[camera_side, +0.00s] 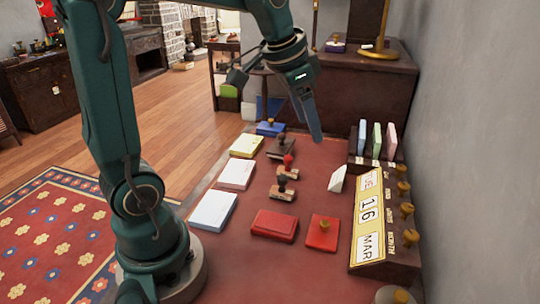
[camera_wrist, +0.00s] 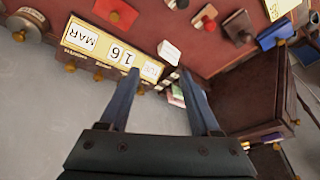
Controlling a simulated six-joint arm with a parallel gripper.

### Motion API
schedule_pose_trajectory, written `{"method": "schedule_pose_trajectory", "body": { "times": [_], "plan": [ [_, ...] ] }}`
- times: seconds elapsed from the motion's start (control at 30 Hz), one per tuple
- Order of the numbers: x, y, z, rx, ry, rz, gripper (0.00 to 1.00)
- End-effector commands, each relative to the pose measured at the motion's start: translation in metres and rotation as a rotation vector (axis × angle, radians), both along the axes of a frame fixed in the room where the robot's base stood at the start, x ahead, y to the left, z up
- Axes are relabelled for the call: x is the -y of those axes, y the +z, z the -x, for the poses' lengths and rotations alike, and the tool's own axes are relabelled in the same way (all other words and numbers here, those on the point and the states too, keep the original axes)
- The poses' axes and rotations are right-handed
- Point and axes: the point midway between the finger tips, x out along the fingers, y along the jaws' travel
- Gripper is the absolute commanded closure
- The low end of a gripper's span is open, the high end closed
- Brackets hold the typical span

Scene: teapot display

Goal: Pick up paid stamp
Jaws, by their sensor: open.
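Several hand stamps stand in a row on the red desk top (camera_side: 330,275). One has a dark knob and wooden base (camera_side: 282,147), one a red knob (camera_side: 288,160), and one a brown knob and wooden base (camera_side: 284,190). I cannot read which is the paid stamp. My gripper (camera_side: 314,136) is to the right of the stamps in the side view, raised above the desk. In the wrist view my gripper (camera_wrist: 160,78) has its fingers wide apart with nothing between them. There, the stamps (camera_wrist: 205,18) lie beyond the fingertips near the top edge.
A calendar block (camera_side: 367,215) with brass knobs runs along the right by the grey wall. A white wedge (camera_side: 338,178) stands near it. Red pads (camera_side: 274,226) lie in front, and paper stacks (camera_side: 213,211) line the left edge. Upright coloured cards (camera_side: 376,140) stand behind.

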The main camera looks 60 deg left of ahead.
Motion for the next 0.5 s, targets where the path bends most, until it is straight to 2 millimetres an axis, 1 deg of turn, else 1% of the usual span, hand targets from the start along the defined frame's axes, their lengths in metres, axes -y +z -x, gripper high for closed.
{"method": "schedule_pose_trajectory", "body": {
  "times": [0.03, 0.1, 0.23, 0.3, 0.4, 0.5],
  "plan": [
    [-0.014, -0.009, -0.011, -0.028, 0.017, 0.003, 0.36],
    [-0.032, -0.021, -0.024, -0.058, 0.033, 0.008, 0.36],
    [-0.068, -0.049, -0.041, -0.118, 0.077, 0.030, 0.36],
    [-0.085, -0.066, -0.045, -0.150, 0.106, 0.046, 0.36],
    [-0.104, -0.089, -0.045, -0.190, 0.152, 0.072, 0.36],
    [-0.116, -0.107, -0.041, -0.226, 0.186, 0.095, 0.36]
  ]
}}
